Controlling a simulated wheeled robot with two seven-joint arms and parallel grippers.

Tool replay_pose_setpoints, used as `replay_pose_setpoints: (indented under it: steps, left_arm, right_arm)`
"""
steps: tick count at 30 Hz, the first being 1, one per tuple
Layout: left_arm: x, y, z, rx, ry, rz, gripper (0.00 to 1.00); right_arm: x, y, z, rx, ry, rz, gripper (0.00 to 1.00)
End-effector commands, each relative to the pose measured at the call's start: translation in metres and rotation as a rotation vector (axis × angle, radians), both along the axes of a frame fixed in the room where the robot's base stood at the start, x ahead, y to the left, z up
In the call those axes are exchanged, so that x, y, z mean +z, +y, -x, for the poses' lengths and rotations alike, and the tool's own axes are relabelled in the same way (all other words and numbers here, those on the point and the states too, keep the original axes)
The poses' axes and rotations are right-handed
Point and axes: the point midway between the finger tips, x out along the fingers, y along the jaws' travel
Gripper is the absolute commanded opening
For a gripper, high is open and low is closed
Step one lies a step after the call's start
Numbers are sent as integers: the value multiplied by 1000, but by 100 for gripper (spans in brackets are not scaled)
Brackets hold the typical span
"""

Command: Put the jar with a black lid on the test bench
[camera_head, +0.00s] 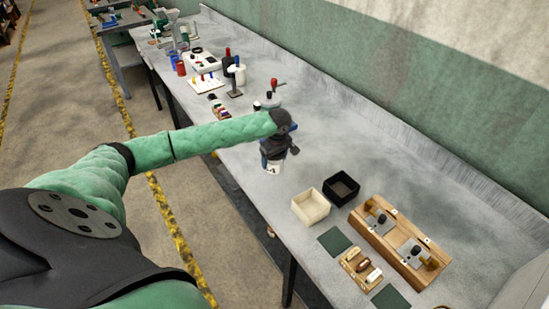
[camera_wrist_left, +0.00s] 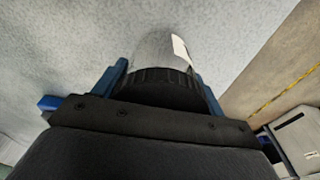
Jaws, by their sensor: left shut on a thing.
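The jar (camera_head: 273,167) is under my left gripper in the head view, at the front part of the grey test bench (camera_head: 330,165). In the left wrist view the jar has a ridged black lid (camera_wrist_left: 160,88) and a clear body with a white label (camera_wrist_left: 181,50). My left gripper (camera_head: 276,150) is shut on the jar near its lid, with a blue finger on each side. It also shows in the left wrist view (camera_wrist_left: 163,85). I cannot tell whether the jar's base touches the bench. My right gripper is not in view.
A cream box (camera_head: 310,207) and a black box (camera_head: 341,188) stand right of the jar. Several tools and bottles stand farther back. The bench around the jar is clear.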

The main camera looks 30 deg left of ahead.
Motion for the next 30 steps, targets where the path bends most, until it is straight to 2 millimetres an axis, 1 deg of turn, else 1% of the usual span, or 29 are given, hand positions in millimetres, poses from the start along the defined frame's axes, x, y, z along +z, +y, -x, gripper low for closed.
replay_pose_setpoints:
  steps: [5, 6, 8, 9, 19, 23, 26, 30]
  left_arm:
    - [-1, 0, 0, 0, 0, 0, 43]
    - [-1, 0, 0, 0, 0, 0, 77]
    - [-1, 0, 0, 0, 0, 0, 88]
    - [-1, 0, 0, 0, 0, 0, 93]
    - [0, 0, 0, 0, -1, -1, 93]
    - [11, -1, -1, 0, -4, 1, 93]
    - [26, -3, 0, 0, -4, 1, 93]
    - [53, -6, 1, 0, -4, 1, 93]
  right_arm:
    - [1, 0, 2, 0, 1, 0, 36]
    - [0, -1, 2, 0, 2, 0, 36]
    - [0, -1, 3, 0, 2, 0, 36]
    - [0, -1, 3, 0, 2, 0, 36]
    - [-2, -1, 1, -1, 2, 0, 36]
    - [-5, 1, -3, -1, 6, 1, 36]
    - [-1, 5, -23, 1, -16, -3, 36]
    - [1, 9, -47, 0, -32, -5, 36]
